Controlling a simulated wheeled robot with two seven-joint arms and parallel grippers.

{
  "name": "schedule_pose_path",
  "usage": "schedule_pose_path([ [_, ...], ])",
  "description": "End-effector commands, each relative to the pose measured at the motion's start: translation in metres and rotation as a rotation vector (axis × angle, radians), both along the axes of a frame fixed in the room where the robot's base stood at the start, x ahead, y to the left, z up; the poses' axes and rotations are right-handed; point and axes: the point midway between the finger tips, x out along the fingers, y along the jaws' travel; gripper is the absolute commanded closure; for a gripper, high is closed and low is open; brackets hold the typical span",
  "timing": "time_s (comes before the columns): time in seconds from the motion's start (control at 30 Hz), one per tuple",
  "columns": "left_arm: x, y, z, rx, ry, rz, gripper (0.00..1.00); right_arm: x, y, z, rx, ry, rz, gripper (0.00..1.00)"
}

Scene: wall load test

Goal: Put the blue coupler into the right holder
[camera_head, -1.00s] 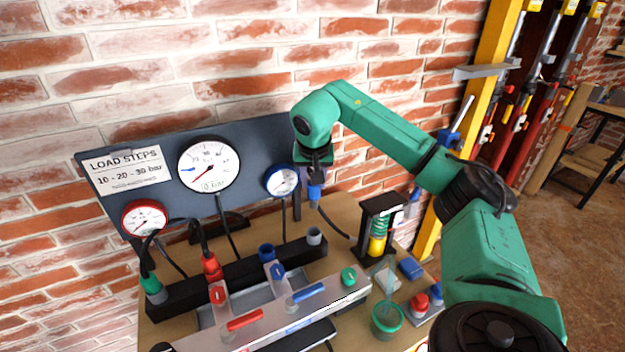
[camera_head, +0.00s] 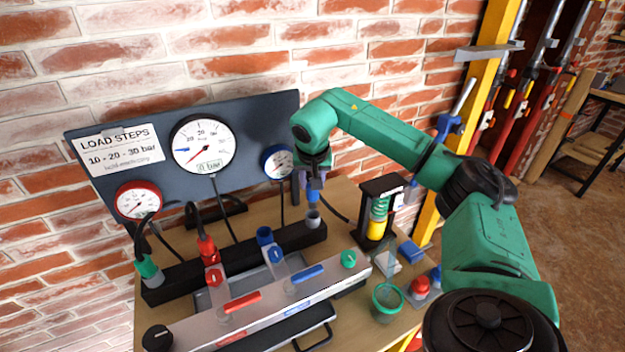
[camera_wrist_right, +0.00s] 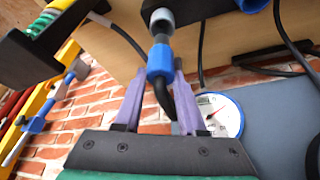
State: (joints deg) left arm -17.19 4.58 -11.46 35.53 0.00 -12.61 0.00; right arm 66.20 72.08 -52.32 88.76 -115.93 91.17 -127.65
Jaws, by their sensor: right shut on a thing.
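My right gripper (camera_head: 314,182) is shut on the blue coupler (camera_head: 313,195), which points down with its hose trailing from it. In the right wrist view, the purple fingers (camera_wrist_right: 160,85) sit on both sides of the coupler (camera_wrist_right: 160,62). The right holder (camera_head: 313,218) is a grey cup at the right end of the black bar. It also shows in the wrist view (camera_wrist_right: 161,17), close to the coupler's grey nose and roughly in line with it. I cannot tell whether the nose touches the cup or is slightly inside it. My left gripper is out of view.
The gauge board (camera_head: 110,185) rises behind. A black frame with a spring (camera_head: 379,212) stands right of the holder. A green cup (camera_head: 386,300) is in front.

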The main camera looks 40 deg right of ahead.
Motion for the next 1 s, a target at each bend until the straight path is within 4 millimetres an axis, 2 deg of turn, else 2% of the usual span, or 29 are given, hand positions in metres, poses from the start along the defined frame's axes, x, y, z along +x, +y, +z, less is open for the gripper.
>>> schedule_pose_path([
  [0.37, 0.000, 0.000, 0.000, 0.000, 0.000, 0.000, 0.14, 0.000, 0.000, 0.000, -0.001, -0.001, 0.000, 1.00],
  [0.8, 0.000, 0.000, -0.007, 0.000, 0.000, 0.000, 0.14, 0.000, 0.000, -0.016, 0.000, -0.001, 0.000, 1.00],
  [1.0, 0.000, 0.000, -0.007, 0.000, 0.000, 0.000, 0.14, 0.000, 0.000, -0.017, 0.000, -0.001, 0.000, 1.00],
])
